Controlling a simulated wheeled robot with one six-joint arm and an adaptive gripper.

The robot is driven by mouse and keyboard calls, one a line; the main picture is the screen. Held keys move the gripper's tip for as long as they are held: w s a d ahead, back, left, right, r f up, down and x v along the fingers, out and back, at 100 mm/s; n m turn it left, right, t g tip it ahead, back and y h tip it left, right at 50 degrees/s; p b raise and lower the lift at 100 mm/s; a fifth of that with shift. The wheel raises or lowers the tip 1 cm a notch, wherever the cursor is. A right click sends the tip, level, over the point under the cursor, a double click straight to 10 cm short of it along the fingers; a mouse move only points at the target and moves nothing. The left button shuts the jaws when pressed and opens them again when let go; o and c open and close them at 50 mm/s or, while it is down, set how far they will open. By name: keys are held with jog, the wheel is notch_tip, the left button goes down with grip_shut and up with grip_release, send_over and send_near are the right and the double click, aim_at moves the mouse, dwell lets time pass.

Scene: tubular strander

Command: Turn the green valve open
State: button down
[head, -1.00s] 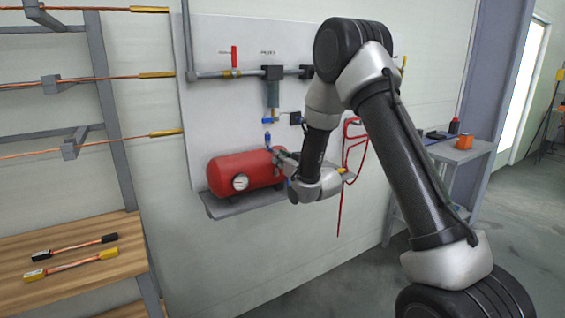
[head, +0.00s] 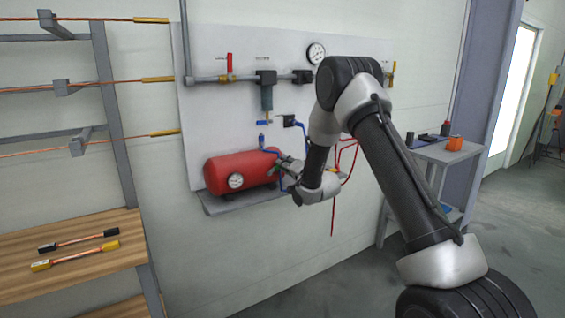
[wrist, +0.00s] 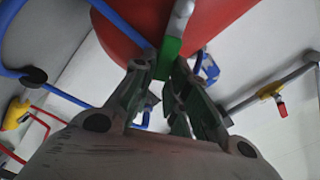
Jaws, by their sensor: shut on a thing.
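The green valve handle (wrist: 170,58) shows in the wrist view as a short green bar below a grey metal fitting (wrist: 181,18), in front of the red tank. My gripper (wrist: 164,68) is shut on this handle, with one fingertip on each side of it. In the head view my gripper (head: 284,167) is at the right end of the red air tank (head: 236,172). The green handle cannot be made out in that view, and I cannot tell its exact angle.
Blue hose (wrist: 122,22) runs close to my gripper. The tank sits on a grey wall shelf (head: 222,206). A red-lever valve (head: 229,66), a filter (head: 267,92) and a gauge (head: 316,53) are above. A side table (head: 443,155) stands right.

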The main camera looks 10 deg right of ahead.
jog(key=shift+w+d+f+m, duration=0.15)
jog(key=shift+f+m, duration=0.45)
jog(key=shift+m, duration=0.45)
jog(key=shift+s+d+f+m, duration=0.15)
jog(key=shift+f+m, duration=0.45)
jog(key=shift+m, duration=0.4)
jog(key=shift+w+d+f+m, duration=0.15)
jog(key=shift+f+m, duration=0.45)
jog(key=shift+m, duration=0.45)
jog(key=c, duration=1.4)
grip_release()
jog(key=v, duration=1.2)
